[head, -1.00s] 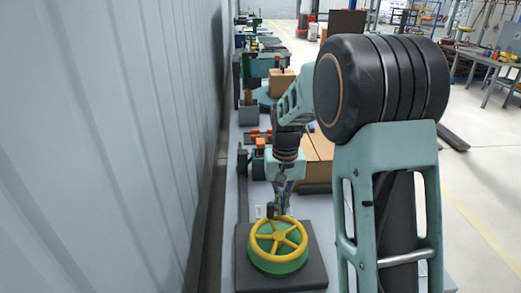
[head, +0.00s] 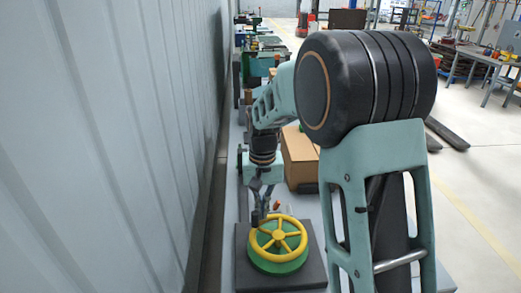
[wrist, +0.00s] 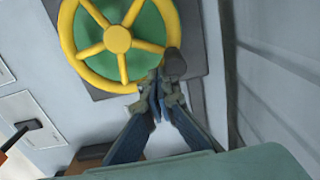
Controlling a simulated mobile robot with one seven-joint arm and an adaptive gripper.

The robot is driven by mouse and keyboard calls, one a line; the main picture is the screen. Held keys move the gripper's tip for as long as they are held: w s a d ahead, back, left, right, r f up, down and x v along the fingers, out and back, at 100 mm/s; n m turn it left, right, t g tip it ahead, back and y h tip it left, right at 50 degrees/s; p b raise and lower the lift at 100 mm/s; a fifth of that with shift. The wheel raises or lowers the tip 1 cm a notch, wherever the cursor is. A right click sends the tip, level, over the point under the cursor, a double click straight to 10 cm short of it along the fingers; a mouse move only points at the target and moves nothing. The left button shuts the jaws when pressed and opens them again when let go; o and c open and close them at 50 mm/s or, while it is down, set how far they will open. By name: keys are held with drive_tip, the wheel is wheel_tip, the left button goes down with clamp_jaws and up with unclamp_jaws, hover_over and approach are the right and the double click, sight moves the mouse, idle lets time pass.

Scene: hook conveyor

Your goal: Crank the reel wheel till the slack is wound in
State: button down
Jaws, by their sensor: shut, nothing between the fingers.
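The yellow reel wheel (head: 278,236), with several spokes, sits on a green drum (head: 278,263) on a dark square base (head: 312,272). The wheel also shows at the top of the wrist view (wrist: 118,38). A dark rounded knob (wrist: 175,63) stands at its rim, right beside my fingertips. My gripper (head: 259,218) points down at the far left part of the rim. In the wrist view, my gripper (wrist: 157,88) has its fingers together with nothing between them. It is close to the knob and rim; I cannot tell whether it touches them. No line or slack is clearly visible.
A grey corrugated wall (head: 100,150) runs close along the left. A cardboard box (head: 300,158) stands beyond the wheel, to the right of my forearm. Open floor (head: 470,200) lies to the right.

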sight(254, 243)
drive_tip(key=shift+s+a, duration=0.4)
drive_tip(key=shift+a, duration=0.25)
drive_tip(key=shift+s+a+b, duration=0.15)
drive_tip(key=shift+s+a, duration=0.3)
drive_tip(key=shift+s, duration=0.35)
drive_tip(key=shift+s+a+b, duration=0.15)
drive_tip(key=shift+s+a, duration=0.25)
drive_tip(key=shift+s, duration=0.4)
drive_tip(key=shift+s+d+b, duration=0.1)
drive_tip(key=shift+s+b, duration=0.25)
drive_tip(key=shift+s, duration=1.45)
